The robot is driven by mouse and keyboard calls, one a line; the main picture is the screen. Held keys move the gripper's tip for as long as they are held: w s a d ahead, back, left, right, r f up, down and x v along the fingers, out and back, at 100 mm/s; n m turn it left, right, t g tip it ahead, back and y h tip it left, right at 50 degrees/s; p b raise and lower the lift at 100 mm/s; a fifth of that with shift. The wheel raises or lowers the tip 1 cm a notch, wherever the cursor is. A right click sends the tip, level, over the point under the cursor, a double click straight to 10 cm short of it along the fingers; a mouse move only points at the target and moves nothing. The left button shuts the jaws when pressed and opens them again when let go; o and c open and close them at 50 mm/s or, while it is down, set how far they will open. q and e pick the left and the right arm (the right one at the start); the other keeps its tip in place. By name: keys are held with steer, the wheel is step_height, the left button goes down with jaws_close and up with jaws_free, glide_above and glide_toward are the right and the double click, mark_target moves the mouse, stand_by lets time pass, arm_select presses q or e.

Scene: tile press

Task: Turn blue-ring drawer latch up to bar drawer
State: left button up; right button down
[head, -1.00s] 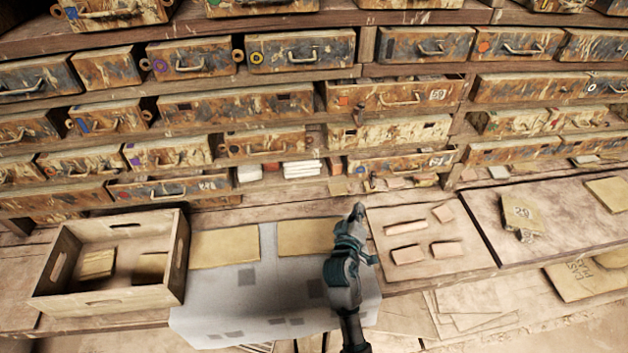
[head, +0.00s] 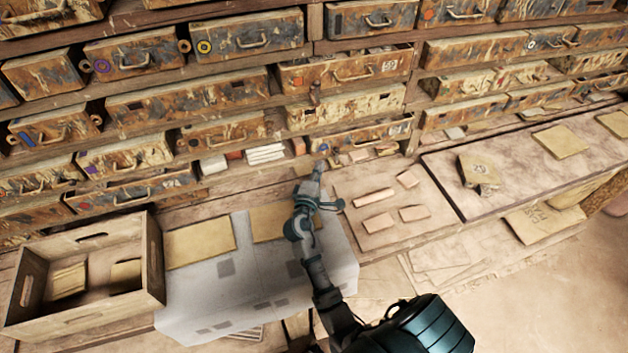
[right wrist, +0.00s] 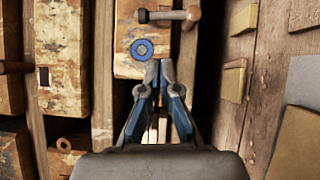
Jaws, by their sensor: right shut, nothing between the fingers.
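The blue-ring drawer (head: 360,137) is in the bottom row, in the middle of the head view. Its blue ring (right wrist: 142,50) shows clearly in the right wrist view, on the near end of the worn front. My right gripper (head: 317,170) is shut and empty, just below the ring in the head view. In the wrist view its fingertips (right wrist: 160,66) are close beside the ring and short of the latch. My left gripper is not in view.
A wooden crate (head: 155,262) stands at the left of the bench. A grey cloth (head: 190,305) and flat yellowish tiles (head: 200,243) lie beside it. Pinkish pieces lie on a board (head: 350,190) right of my arm. Other drawers surround the blue-ring one.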

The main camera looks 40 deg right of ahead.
mark_target(336, 154)
steer(key=d, duration=0.2)
steer(key=d+p, duration=0.1)
steer(key=d, duration=0.1)
steer(key=shift+w+d+r, duration=0.1)
steer(key=shift+r, duration=0.2)
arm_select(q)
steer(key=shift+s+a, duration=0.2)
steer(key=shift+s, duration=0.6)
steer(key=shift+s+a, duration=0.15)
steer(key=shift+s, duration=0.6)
arm_select(e)
steer(key=shift+d+f, duration=0.15)
steer(key=shift+d, duration=0.2)
steer(key=shift+d+r+p, duration=0.35)
steer(key=shift+d+p, duration=0.1)
steer(key=shift+d, duration=0.05)
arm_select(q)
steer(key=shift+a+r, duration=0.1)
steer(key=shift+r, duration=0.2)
arm_select(e)
steer(key=shift+a, duration=0.15)
